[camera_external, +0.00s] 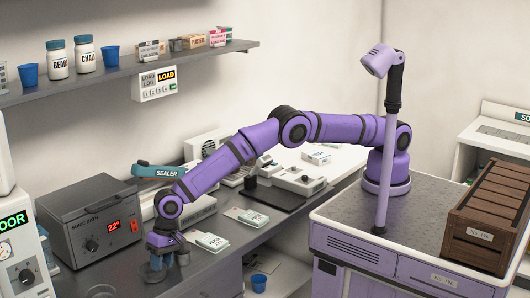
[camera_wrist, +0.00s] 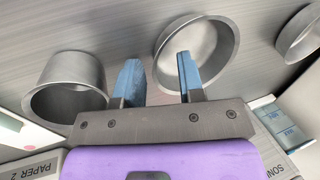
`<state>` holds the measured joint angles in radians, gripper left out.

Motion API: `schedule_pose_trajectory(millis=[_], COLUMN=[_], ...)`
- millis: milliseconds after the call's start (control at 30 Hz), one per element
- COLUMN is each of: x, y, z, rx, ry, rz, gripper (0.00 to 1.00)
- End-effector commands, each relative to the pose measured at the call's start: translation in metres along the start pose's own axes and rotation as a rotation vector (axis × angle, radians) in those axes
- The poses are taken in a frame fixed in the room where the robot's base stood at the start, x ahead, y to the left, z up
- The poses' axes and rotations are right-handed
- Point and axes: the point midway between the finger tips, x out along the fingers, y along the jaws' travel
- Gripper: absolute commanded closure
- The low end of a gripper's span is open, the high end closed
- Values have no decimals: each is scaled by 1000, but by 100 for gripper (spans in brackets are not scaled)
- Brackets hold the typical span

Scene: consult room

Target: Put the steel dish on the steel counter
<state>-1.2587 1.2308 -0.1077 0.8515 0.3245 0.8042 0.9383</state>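In the wrist view, a round steel dish (camera_wrist: 214,42) with a wide open mouth rests on the grey steel counter (camera_wrist: 115,28). My gripper (camera_wrist: 158,72) is open, with two blue fingers apart. The right finger overlaps the inside of this dish and the left finger is outside it, so the near-left rim lies between them. I cannot tell whether the fingers touch it. In the external view my gripper (camera_external: 160,262) points down low over the counter's front part; the dish is mostly hidden there.
A deeper steel vessel (camera_wrist: 68,72) sits left of the fingers, and another steel dish (camera_wrist: 299,36) is at the right edge. A grey sonic bath (camera_external: 90,222) and a sealer (camera_external: 157,171) stand behind. A wooden crate (camera_external: 488,215) is on the right cabinet.

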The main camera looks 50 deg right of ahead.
Motion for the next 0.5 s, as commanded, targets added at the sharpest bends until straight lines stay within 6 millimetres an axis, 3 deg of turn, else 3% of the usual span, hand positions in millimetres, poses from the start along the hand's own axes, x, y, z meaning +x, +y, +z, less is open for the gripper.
schedule_pose_trajectory(millis=[300,500], x=[-3,-26], y=[-1,-1], z=[0,0], rx=[0,0], ry=[0,1], rz=[-1,-2], gripper=[65,65])
